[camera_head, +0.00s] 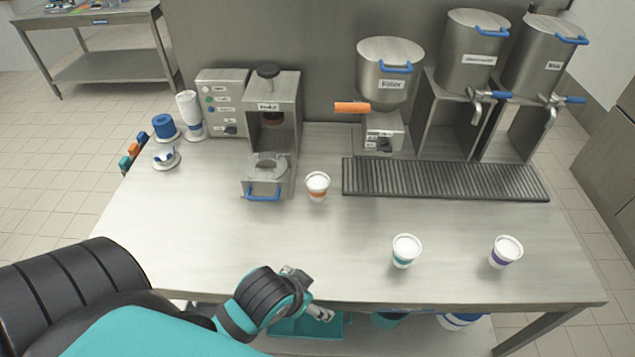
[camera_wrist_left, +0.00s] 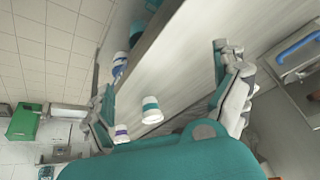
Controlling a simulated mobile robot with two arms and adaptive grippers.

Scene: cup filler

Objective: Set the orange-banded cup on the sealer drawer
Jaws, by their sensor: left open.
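The orange-banded cup (camera_head: 317,187) stands upright on the table, just right of the sealer (camera_head: 285,110). It looks filled with something white. The sealer drawer (camera_head: 267,171) is at the sealer's foot, with a blue handle toward me; its top looks free of any cup. The wrist view shows a blue handle (camera_wrist_left: 298,47) on a metal part at right. My left gripper (camera_head: 316,304) is at the table's front edge, well in front of the orange-banded cup and apart from it. The wrist view shows its fingers (camera_wrist_left: 170,100) spread. My right gripper is out of view.
A teal-banded cup (camera_head: 406,251) and a purple-banded cup (camera_head: 506,251) stand at front right. A drip grate (camera_head: 445,180) lies before the filler (camera_head: 390,80) and two tap tanks. A cup stack (camera_head: 189,113) stands back left. The table's left front is clear.

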